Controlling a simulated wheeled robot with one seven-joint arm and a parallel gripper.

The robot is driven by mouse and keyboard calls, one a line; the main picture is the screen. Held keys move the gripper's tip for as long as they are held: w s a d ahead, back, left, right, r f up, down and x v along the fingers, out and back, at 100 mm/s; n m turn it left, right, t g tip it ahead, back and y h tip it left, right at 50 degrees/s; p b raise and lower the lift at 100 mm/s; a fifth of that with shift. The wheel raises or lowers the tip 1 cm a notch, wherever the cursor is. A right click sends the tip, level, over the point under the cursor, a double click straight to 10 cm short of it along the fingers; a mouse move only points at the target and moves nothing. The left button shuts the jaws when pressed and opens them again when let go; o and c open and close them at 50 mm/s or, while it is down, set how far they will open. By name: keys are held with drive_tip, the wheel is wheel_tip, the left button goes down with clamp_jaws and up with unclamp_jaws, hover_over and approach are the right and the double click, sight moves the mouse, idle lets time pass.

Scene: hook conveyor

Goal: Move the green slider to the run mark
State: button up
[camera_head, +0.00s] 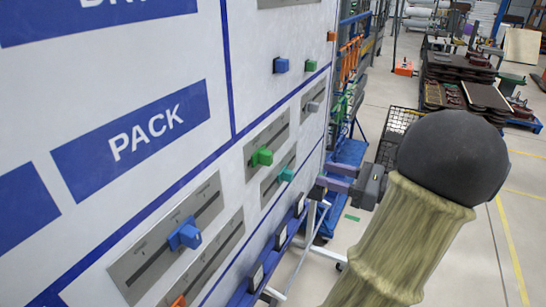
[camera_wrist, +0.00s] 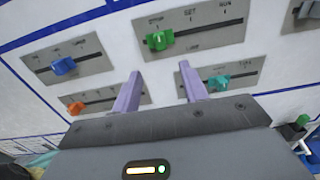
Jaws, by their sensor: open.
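The green slider (camera_wrist: 160,40) sits in a dark slot on a grey plate (camera_wrist: 212,33) on the white panel. In the wrist view the plate reads STOP, SET and RUN from left to right, and the slider is at the left end, below STOP. The green slider also shows in the head view (camera_head: 262,157). My gripper (camera_wrist: 160,70) is open, with its two purple fingers apart and nothing between them. In the wrist view the fingertips appear just below the slider, one to each side. In the head view my gripper (camera_head: 329,180) is right of the slider, clear of the panel.
A teal slider (camera_wrist: 218,83) sits on a plate below right of the green one. Blue (camera_wrist: 64,65) and orange (camera_wrist: 75,108) sliders are to the left. A grey slider (camera_wrist: 304,10) is at upper right. Open floor (camera_head: 480,230) lies right of the panel.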

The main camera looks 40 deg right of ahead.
sight(272, 158)
drive_tip(key=p+x, duration=0.3)
drive_tip(key=x, duration=1.2)
drive_tip(key=shift+s, duration=0.1)
clamp_jaws()
